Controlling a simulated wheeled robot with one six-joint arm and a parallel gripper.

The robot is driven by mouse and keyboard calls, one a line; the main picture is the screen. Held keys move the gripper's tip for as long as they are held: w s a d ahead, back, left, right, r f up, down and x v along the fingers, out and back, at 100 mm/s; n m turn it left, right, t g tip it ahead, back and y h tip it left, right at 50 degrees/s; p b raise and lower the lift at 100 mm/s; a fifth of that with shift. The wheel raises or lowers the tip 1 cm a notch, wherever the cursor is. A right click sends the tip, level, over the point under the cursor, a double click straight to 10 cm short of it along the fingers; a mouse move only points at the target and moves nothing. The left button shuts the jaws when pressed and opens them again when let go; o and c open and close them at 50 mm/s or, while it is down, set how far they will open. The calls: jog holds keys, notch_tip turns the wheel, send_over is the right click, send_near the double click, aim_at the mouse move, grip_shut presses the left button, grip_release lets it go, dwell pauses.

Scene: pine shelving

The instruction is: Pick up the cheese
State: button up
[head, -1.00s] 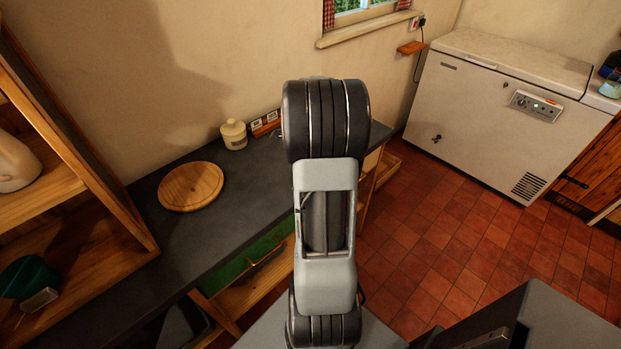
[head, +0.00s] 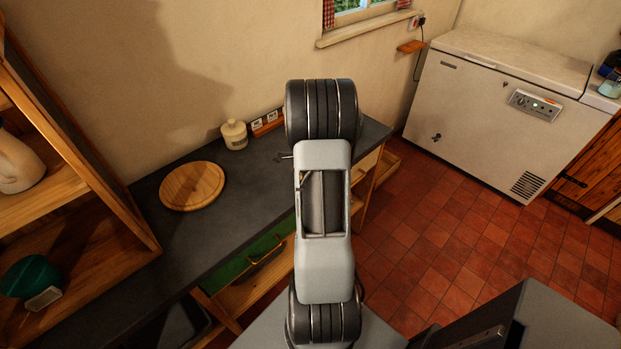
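I cannot make out any cheese in the head view. My own arm rises through the middle of the picture and hides part of the dark worktop (head: 225,222) behind it. My gripper does not show; it is hidden behind the arm or out of frame. A small dark thing (head: 281,157) shows beside the arm on the worktop side, too small to name.
A round wooden board (head: 192,186) lies bare on the worktop. Pine shelves (head: 95,215) at left hold a white jug (head: 18,165) and a green object (head: 32,277). A chest freezer (head: 490,120) stands beyond open tiled floor.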

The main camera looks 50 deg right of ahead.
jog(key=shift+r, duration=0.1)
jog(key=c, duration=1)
